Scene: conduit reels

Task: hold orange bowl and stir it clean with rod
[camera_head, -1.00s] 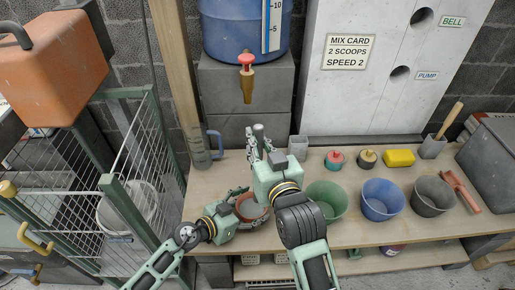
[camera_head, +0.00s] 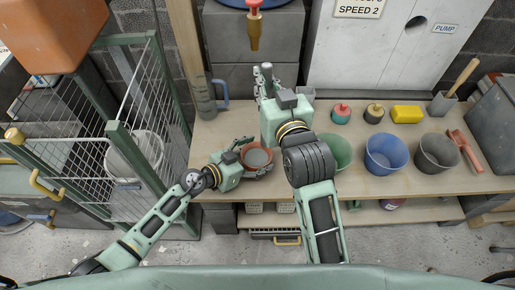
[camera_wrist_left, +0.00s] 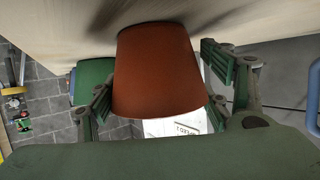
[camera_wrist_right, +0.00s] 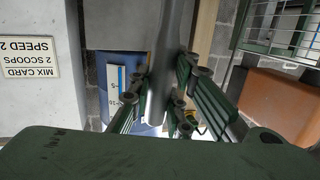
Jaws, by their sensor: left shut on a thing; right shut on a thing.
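The orange bowl (camera_head: 268,149) is at the bench's front edge, left of the green bowl. My left gripper (camera_head: 245,157) is shut on its wall; in the left wrist view the orange bowl (camera_wrist_left: 155,70) sits between the fingers. Its inside looks greyish. My right gripper (camera_head: 262,90) is shut on a grey rod (camera_head: 267,72), above and behind the bowl in the head view. The rod (camera_wrist_right: 172,50) also runs between the fingers in the right wrist view. Its lower end is hidden in the head view, so I cannot tell whether it touches the bowl.
A green bowl (camera_head: 341,150), a blue bowl (camera_head: 385,154) and a dark grey bowl (camera_head: 437,153) stand to the right. Behind them are red and black-lidded pots and a yellow block (camera_head: 407,114). A wire cage (camera_head: 80,150) is further left.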

